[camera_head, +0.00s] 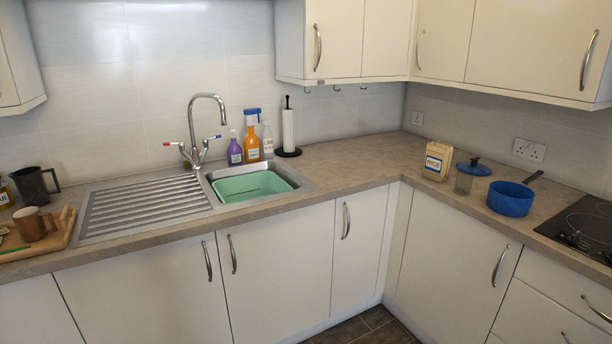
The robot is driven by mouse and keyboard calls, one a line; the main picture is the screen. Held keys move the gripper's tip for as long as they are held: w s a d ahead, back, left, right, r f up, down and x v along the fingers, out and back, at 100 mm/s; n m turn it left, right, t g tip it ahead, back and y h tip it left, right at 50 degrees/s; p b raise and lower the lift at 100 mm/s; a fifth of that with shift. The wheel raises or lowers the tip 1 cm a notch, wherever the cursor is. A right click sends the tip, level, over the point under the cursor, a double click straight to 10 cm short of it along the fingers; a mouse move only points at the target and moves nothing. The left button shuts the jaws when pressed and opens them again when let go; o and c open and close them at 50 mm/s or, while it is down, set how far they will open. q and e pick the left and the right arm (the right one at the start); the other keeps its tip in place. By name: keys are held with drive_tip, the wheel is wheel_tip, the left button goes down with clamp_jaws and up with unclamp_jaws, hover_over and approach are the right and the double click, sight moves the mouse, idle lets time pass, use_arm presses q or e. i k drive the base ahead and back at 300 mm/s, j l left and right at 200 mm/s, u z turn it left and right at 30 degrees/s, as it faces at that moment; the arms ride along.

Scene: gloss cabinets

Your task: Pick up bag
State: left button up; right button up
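A tan bag (437,161) with a blue and yellow label, which seems to read RICE, stands upright on the right-hand counter near the corner.
A blue pan (510,198) and blue lid (475,167) sit right of the bag, before the black hob (587,222). The sink holds a green basin (252,186). Bottles (252,146) and a paper roll (288,130) stand behind it. Wall cupboards (503,45) hang above. The corner counter is clear.

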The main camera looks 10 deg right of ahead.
sight(438, 156)
drive_tip(key=i+z, duration=0.15)
drive_tip(key=i, duration=0.35)
drive_tip(key=i+z, duration=0.15)
drive_tip(key=i, duration=0.35)
drive_tip(key=i+j+z, duration=0.15)
drive_tip(key=i, duration=0.35)
drive_tip(key=i+j+z, duration=0.15)
drive_tip(key=i, duration=0.3)
